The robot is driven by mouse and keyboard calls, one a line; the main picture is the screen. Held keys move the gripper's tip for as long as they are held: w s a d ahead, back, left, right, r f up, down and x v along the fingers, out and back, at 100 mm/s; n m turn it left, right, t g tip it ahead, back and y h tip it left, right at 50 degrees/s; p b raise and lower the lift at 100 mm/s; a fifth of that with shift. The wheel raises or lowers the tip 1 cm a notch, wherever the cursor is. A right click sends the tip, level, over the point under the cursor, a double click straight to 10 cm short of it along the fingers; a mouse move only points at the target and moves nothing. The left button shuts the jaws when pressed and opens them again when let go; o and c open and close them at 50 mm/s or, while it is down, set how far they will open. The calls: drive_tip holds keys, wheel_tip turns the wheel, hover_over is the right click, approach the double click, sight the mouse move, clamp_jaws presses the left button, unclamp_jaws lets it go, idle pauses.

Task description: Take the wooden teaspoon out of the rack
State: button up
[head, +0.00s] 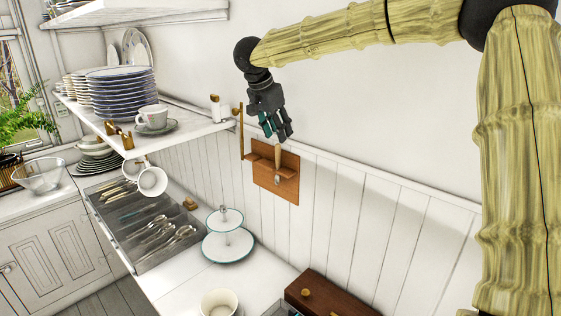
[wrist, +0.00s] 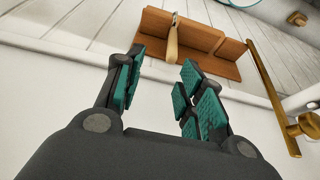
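The wooden rack (head: 288,186) is a small brown board with a ledge, fixed to the white panelled wall. The wooden teaspoon (head: 278,157) stands upright in it, its pale handle rising above the ledge and its bowl showing below. My gripper (head: 276,129) is just above the handle, pointing down at it. In the wrist view the teaspoon's handle (wrist: 173,42) appears ahead, in line with the gap between the green-padded fingers. The fingers are apart and hold nothing. The rack (wrist: 221,47) lies beyond them.
A brass shelf bracket (wrist: 275,98) is close to the rack, below the shelf (head: 192,134) with plates and a cup. A two-tier stand (head: 228,243) and a grey cutlery tray (head: 150,265) are on the counter below. The wall right of the rack is clear.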

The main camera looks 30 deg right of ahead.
sight(279, 144)
drive_tip(key=p+x, duration=0.1)
drive_tip(key=x, duration=0.2)
drive_tip(key=p+x, duration=0.1)
drive_tip(key=x, duration=0.1)
drive_tip(key=shift+w+a+f+p, duration=0.25)
drive_tip(key=shift+w+a+p, duration=0.05)
drive_tip(key=shift+w+a, duration=0.1)
drive_tip(key=shift+w+d+f, duration=0.15)
drive_tip(key=shift+w+f, duration=0.35)
drive_tip(key=shift+f, duration=0.35)
drive_tip(key=shift+s+d+r, duration=0.1)
drive_tip(key=shift+s+r, duration=0.05)
drive_tip(key=shift+s, duration=0.15)
drive_tip(key=shift+c, duration=0.2)
drive_tip(key=shift+w, duration=0.1)
clamp_jaws()
